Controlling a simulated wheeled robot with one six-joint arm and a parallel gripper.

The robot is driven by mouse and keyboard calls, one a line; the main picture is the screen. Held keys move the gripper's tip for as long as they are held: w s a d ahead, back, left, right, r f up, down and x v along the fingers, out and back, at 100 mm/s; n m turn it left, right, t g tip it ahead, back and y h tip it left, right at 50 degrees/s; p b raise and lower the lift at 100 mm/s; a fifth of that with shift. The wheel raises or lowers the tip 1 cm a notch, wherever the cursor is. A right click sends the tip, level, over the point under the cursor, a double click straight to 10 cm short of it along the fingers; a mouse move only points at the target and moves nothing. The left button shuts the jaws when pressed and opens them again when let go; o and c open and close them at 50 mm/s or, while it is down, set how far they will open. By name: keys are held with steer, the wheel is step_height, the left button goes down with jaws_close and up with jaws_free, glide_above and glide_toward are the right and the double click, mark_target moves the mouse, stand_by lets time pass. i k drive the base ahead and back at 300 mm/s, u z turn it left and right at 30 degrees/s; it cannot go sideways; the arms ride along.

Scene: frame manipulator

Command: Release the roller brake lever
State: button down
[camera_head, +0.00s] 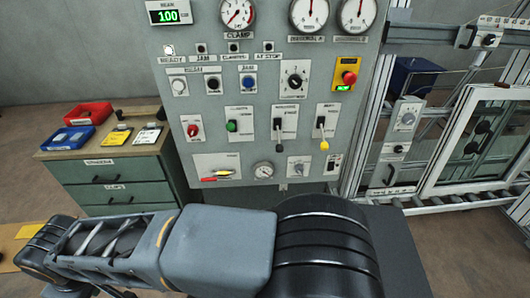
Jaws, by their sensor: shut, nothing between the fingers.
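No label that I can read names the roller brake lever, so I cannot tell which control it is. On the grey panel (262,95), a lever with a black knob (278,137) and one with a yellow knob (324,145) hang down in labelled plates. A red-and-yellow handle (217,176) lies nearly level at the lower left of the panel. To the right, a small black handle (389,175) sits on a plate of the metal frame, above a row of rollers (450,202). My arm crosses the bottom of the view; my gripper's fingers are not visible.
A green drawer cabinet (110,183) with a red bin (88,113) and a blue bin (69,138) stands left of the panel. A white-framed window door (478,140) is at the right. A red stop button (349,77) sits on the panel. Floor shows at far left.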

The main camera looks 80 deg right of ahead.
mark_target(279, 148)
steer(key=z, duration=0.9)
steer(key=i, duration=0.9)
steer(key=z, duration=1.05)
